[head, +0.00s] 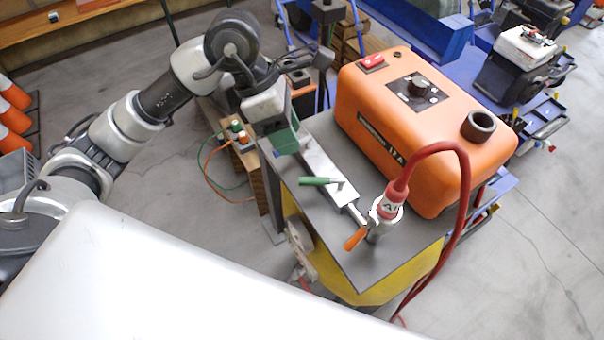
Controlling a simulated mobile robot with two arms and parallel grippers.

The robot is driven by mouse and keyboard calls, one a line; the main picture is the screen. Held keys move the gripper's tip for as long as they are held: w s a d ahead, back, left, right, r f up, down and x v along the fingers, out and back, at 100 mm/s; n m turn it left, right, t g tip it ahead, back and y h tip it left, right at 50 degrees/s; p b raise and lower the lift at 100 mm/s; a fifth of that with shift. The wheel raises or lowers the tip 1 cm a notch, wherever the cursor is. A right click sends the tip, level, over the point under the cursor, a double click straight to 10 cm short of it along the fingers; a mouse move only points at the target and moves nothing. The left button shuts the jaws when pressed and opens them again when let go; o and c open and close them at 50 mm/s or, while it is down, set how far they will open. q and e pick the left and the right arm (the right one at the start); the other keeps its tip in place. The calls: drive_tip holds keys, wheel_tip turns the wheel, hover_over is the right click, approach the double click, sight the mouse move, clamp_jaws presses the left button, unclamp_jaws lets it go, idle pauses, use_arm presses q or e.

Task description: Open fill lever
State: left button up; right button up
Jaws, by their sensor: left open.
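A lever with an orange handle (355,239) sits at the base of a metal fitting at the front of a grey-topped stand (340,268). A second lever with a green handle (316,182) lies across a silver metal bar (322,170) leading to that fitting. I cannot tell by label which is the fill lever. A red hose (461,190) ends in a red and white connector (391,203) on the fitting. My left gripper (286,142) is open at the bar's far end, apart from both handles; its fingertips are not clear. My right gripper is not in view.
An orange machine (420,125) with a dial and a red switch fills the stand's right side. The red hose loops down over the stand's right edge. A blue cart (540,115) stands behind at right.

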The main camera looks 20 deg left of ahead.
sight(313, 178)
use_arm(q)
drive_tip(key=x, duration=0.4)
drive_tip(key=p+x, duration=0.1)
drive_tip(key=x, duration=0.4)
drive_tip(key=shift+w+f, duration=0.15)
drive_tip(key=shift+w, duration=0.05)
drive_tip(key=shift+d+f, duration=0.25)
drive_tip(key=shift+f, duration=0.25)
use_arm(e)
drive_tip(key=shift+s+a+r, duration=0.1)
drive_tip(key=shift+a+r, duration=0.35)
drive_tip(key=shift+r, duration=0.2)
use_arm(q)
clamp_jaws()
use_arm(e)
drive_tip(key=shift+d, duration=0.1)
